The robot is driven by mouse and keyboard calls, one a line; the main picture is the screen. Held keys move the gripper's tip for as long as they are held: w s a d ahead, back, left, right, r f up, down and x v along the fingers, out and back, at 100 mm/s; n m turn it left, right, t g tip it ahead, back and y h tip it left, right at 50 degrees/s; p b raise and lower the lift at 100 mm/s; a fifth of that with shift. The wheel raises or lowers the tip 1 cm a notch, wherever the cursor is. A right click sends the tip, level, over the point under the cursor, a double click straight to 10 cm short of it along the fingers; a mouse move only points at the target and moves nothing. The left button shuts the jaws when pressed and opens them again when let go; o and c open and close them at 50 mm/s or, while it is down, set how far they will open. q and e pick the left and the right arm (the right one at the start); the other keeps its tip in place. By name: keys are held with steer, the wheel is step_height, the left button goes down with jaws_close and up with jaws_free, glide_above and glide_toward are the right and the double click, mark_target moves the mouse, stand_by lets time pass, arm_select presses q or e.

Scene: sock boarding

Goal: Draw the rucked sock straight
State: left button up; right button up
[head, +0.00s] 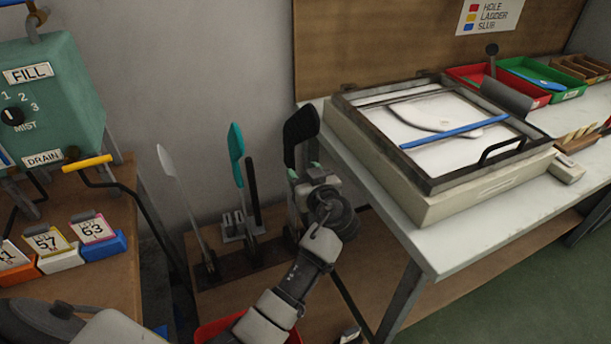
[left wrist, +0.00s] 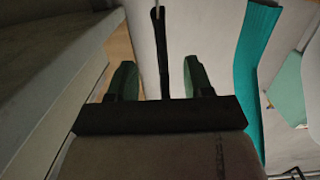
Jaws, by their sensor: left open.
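A black sock (head: 300,126) sits on an upright board in the rack beside the light table; its lower part is hidden behind my left gripper (head: 303,170). In the left wrist view my left gripper (left wrist: 160,72) is open, with one green fingertip on each side of a thin dark upright edge (left wrist: 160,45), seemingly the black-covered board seen edge-on. Gaps show on both sides of it. A teal sock (head: 236,142) on another board stands to the left; teal cloth (left wrist: 254,65) also shows in the left wrist view. I cannot make out any rucks. My right gripper is not in view.
A bare pale board (head: 172,175) and a thin black post (head: 252,190) stand in the rack's left part. The light table (head: 430,245) carries a framed box (head: 430,195) close on the right. A green FILL machine (head: 50,100) stands at left.

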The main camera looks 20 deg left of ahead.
mark_target(294, 161)
arm_select(q)
steer(key=x, duration=0.5)
steer(key=shift+a, duration=0.1)
steer(key=shift+x, duration=0.8)
steer(key=shift+w+a+f, duration=0.1)
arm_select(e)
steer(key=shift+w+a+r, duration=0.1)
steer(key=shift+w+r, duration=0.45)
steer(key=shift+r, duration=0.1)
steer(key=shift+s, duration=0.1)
arm_select(q)
steer(key=shift+c, duration=0.3)
steer(key=c, duration=0.8)
steer(key=shift+b, duration=0.35)
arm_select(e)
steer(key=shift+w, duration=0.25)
